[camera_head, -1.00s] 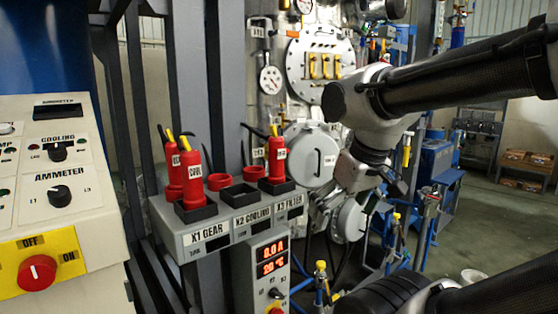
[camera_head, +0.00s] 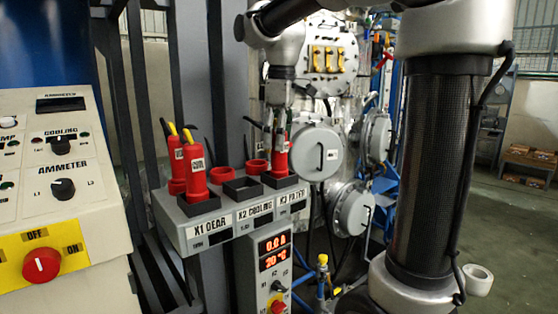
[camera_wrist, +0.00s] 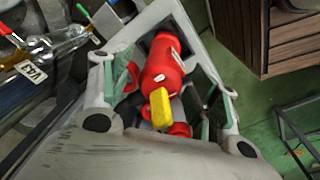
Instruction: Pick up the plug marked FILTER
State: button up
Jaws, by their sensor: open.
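A red plug (camera_head: 275,158) with a small white label, too small to read, stands upright in the black X3 FILTER socket (camera_head: 281,181) at the right end of the grey socket panel. My gripper (camera_head: 281,112) is above this plug, pointing down, with its fingers around the plug's top. In the wrist view the red plug (camera_wrist: 163,64) with its yellow tip (camera_wrist: 160,107) lies between the two open fingers. I cannot tell whether either finger touches it. Two other red plugs stand at left: one marked COOL (camera_head: 197,175) in the X1 GEAR socket and another (camera_head: 177,163) behind it.
The X2 COOLING socket (camera_head: 243,190) is empty. Red rings (camera_head: 257,166) sit behind the sockets. A control panel with a red OFF/ON knob (camera_head: 41,266) stands at left. A display box (camera_head: 270,265) hangs below the panel. Round metal flanges stand behind.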

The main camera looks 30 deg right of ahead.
jog(key=r+n, duration=0.4)
jog(key=n, duration=0.1)
jog(key=r+n, duration=0.3)
jog(key=shift+w+a+g, duration=0.1)
jog(key=shift+w+g, duration=0.25)
jog(key=shift+g, duration=0.05)
jog(key=shift+s+n, duration=0.3)
jog(key=shift+n, duration=0.5)
jog(key=shift+s+f+n, duration=0.1)
jog(key=shift+f+n, duration=0.05)
jog(key=shift+n, duration=0.15)
jog(key=shift+f, duration=0.35)
jog(key=f, duration=0.7)
jog(key=shift+d, duration=0.25)
grip_shut()
